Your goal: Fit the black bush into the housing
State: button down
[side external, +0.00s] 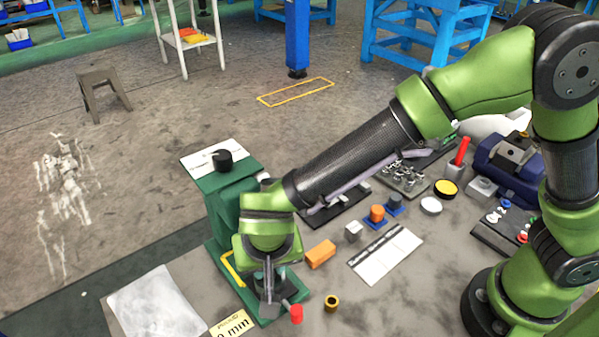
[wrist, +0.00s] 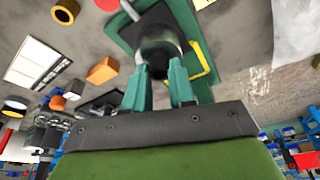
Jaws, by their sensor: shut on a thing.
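My gripper (wrist: 159,68) points down over the base of the green press (side external: 229,195), low at the front left of the table. In the wrist view its two teal fingers are shut on a dark piece, taken as the black bush (wrist: 157,63). A round dark and grey cylinder, which may be the housing (wrist: 160,42), shows right at the fingertips over the green base. I cannot tell whether the bush is inside it or only against it. In the side view my gripper (side external: 268,292) and wrist hide most of this spot.
A yellow handle (side external: 232,268) is close beside my gripper. A red cylinder (side external: 296,314), a brass-coloured ring (side external: 332,302) and an orange block (side external: 320,254) lie nearby. A white sheet (side external: 160,305) lies at the left. Several parts and a blue vise (side external: 508,160) stand further right.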

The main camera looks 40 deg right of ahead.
jog(key=shift+f, duration=0.2)
jog(key=shift+s+f, duration=0.2)
jog(key=shift+f, duration=0.5)
jog(key=c, duration=0.9)
grip_release()
jog(key=shift+c, duration=0.2)
jog(key=shift+r, duration=0.15)
jog(key=v, duration=1.3)
jog(key=shift+w, duration=0.35)
jog(key=shift+d+r, duration=0.1)
